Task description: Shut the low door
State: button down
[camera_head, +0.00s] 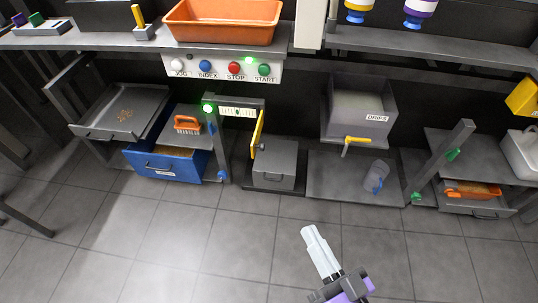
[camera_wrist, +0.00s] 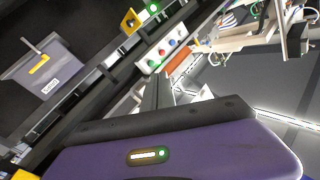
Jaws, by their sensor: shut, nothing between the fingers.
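The low door is a narrow yellow panel (camera_head: 257,135) under the bench in the head view. It stands open, swung out toward me and seen nearly edge-on, with a dark knob on its left face. Its opening is beside a frame (camera_head: 238,112) with a lit strip and a green lamp. My gripper (camera_head: 308,231) is shut and empty, above the floor in front of the bench, to the right of and nearer than the door. In the wrist view a yellow piece (camera_wrist: 130,20) near a green light may be the door; I cannot tell.
A grey box (camera_head: 274,165) stands low beside the door. A grey drip bin (camera_head: 360,112) with a yellow handle is to its right, above a clear jug (camera_head: 376,177). A blue drawer (camera_head: 168,163) protrudes at the left. The tiled floor (camera_head: 200,235) in front is clear.

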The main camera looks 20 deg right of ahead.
jog(key=w+a+f+m+t+h, duration=0.1)
jog(key=w+f+m+h, duration=0.25)
jog(key=w+m, duration=1)
jog(key=w+d+f+m+g+h, duration=0.3)
jog(key=w+d+f+m+h, duration=0.15)
jog(key=f, duration=0.35)
jog(key=w+y+b, duration=0.1)
jog(key=w+b, duration=0.3)
jog(key=w, duration=0.8)
jog(key=shift+a+r, duration=0.3)
jog(key=shift+a+m, duration=0.15)
jog(key=shift+m, duration=0.15)
